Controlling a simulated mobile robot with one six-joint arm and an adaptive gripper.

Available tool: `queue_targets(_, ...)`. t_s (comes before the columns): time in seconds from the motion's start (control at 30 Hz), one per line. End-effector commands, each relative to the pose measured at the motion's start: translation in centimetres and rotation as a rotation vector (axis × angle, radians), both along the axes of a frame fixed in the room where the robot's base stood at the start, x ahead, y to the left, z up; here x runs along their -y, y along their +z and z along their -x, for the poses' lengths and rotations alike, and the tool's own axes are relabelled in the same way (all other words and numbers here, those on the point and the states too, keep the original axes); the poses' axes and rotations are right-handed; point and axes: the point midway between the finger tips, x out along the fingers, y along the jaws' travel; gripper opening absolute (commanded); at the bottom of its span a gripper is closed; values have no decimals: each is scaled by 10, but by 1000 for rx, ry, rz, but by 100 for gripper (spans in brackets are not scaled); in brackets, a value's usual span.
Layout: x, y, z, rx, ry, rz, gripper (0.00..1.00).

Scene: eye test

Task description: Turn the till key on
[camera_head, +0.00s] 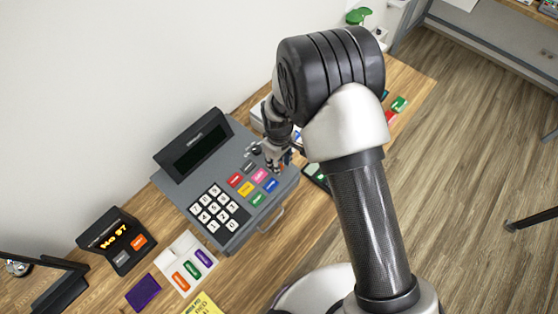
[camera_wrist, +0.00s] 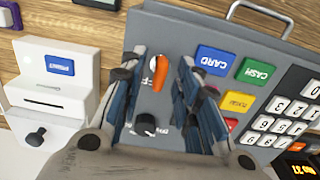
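The grey till (camera_head: 178,178) stands on the wooden counter against the wall, with a dark display and coloured buttons. In the wrist view, an orange key-like knob (camera_wrist: 158,72) sits on the till's panel (camera_wrist: 190,32), its long side running roughly up and down the picture. White lettering beside it is partly readable as OFF. My gripper (camera_wrist: 165,92) is open, one finger on each side of the orange knob, with gaps visible. In the head view my gripper (camera_head: 273,158) is over the till's right side, and mostly hides the knob.
A black knob (camera_wrist: 146,123) sits close to the orange one, between my fingers. Blue CARD (camera_wrist: 213,60) and green CASH (camera_wrist: 255,71) buttons are beside it. A white printer (camera_wrist: 57,100) adjoins the till. A small number display (camera_head: 118,240) and a three-button panel (camera_head: 172,254) stand left.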

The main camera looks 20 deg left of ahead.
Motion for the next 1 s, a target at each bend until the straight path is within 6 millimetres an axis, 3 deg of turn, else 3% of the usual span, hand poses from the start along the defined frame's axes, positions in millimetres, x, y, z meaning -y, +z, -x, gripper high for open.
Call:
queue_targets(0.17,0,0,0,0,0,-1,29)
queue_targets(0.6,0,1,0,0,0,-1,0)
queue_targets(1.0,0,0,0,1,-12,-1,0)
